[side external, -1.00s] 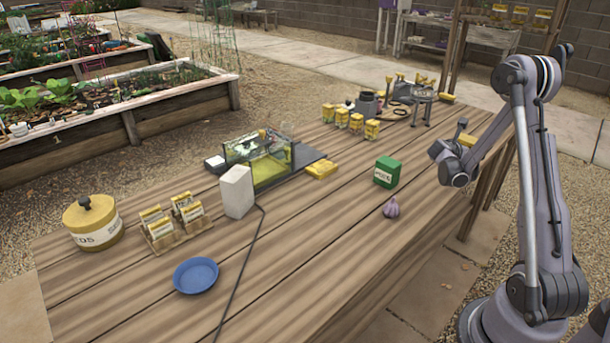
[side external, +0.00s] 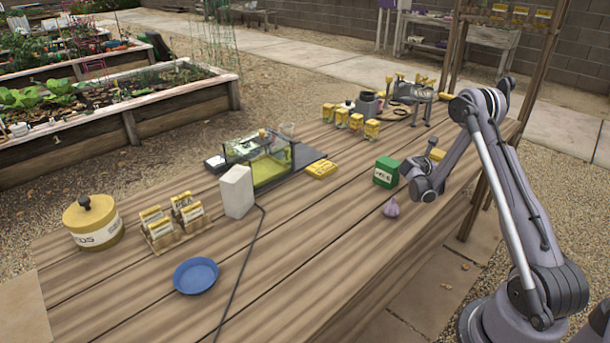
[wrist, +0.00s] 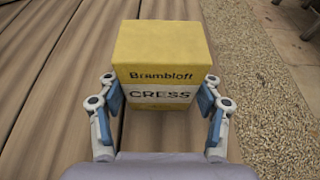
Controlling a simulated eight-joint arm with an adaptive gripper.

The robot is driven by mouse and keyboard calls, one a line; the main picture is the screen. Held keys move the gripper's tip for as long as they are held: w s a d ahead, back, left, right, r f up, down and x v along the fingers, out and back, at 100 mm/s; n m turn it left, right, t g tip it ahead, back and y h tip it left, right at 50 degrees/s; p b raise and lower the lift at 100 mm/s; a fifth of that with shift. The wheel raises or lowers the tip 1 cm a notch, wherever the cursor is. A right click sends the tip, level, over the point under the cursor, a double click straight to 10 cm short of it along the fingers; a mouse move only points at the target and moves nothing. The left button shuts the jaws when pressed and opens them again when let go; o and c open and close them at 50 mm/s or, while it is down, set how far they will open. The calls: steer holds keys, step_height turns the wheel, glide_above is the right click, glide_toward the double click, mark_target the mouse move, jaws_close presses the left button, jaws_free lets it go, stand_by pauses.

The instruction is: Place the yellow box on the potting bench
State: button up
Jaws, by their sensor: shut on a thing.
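The yellow box (wrist: 160,60), with a white band reading "Brambloft CRESS", sits between the blue-padded fingers of my gripper (wrist: 163,97) in the wrist view. The gripper is shut on it. In the side view my gripper (side external: 430,178) is at the right part of the wooden potting bench (side external: 300,235), just right of the green box. Only a small part of the yellow box (side external: 437,154) shows behind the gripper there. The bench planks (wrist: 60,80) lie beneath the box in the wrist view, near the bench edge. I cannot tell whether the box touches the bench.
A green box (side external: 386,172) and a garlic bulb (side external: 391,207) stand just left of my gripper. A glass tank (side external: 262,165), white block (side external: 236,191), blue dish (side external: 196,275), yellow tin (side external: 92,222) and seed packets (side external: 188,211) stand farther left. The front middle is mostly clear.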

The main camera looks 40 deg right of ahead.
steer(key=shift+f, duration=0.1)
steer(key=o, duration=1.2)
